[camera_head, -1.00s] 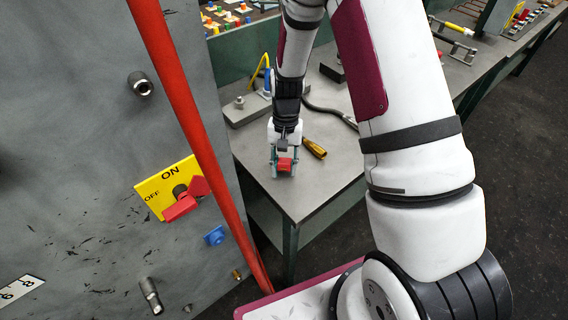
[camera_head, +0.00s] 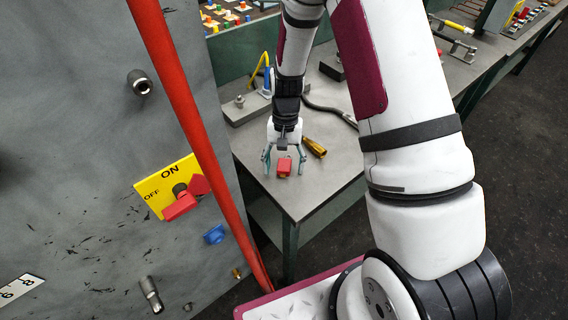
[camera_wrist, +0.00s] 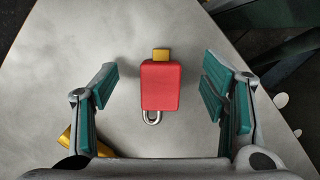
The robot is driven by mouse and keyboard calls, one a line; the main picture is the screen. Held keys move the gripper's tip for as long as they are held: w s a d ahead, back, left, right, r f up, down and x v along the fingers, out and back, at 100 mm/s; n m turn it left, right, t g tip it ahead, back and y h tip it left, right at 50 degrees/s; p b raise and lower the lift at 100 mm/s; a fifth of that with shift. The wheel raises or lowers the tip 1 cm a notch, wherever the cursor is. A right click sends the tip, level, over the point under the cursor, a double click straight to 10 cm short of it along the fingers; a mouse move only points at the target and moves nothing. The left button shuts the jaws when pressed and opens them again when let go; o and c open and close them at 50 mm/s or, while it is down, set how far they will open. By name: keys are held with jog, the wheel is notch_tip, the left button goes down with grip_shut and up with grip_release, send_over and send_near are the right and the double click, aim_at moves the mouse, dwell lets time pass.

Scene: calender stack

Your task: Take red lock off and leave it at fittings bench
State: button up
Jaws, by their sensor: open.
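The red lock (camera_head: 284,167) lies on the grey top of the fittings bench (camera_head: 305,198), near its front corner. In the wrist view the lock (camera_wrist: 160,86) has a red body, a yellow piece at its far end and a metal shackle at its near end. My gripper (camera_head: 284,170) is open around it, with a finger on each side and a clear gap to both. In the wrist view the teal finger pads (camera_wrist: 160,95) stand wide apart and nothing is between them but the lock.
A grey panel on the left carries a yellow ON/OFF plate (camera_head: 154,190) with a red switch handle (camera_head: 181,207). A red bar (camera_head: 190,120) runs down the panel's edge.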

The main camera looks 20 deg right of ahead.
aim_at(285, 163)
dwell(0.3)
jog(key=shift+p+v, duration=0.7)
jog(key=shift+v, duration=2.85)
jog(key=shift+r, duration=0.1)
jog(key=s+r+n+t, duration=0.25)
jog(key=s+r, duration=0.35)
jog(key=r, duration=0.7)
jog(key=s+r+n+t, duration=0.1)
jog(key=s+r+t, duration=0.35)
jog(key=r, duration=0.85)
jog(key=s+r+n+t+h, duration=0.1)
jog(key=s+r, duration=0.3)
jog(key=s, duration=0.7)
jog(key=shift+s+n, duration=0.3)
jog(key=shift+n, duration=0.15)
jog(key=shift+a, duration=0.2)
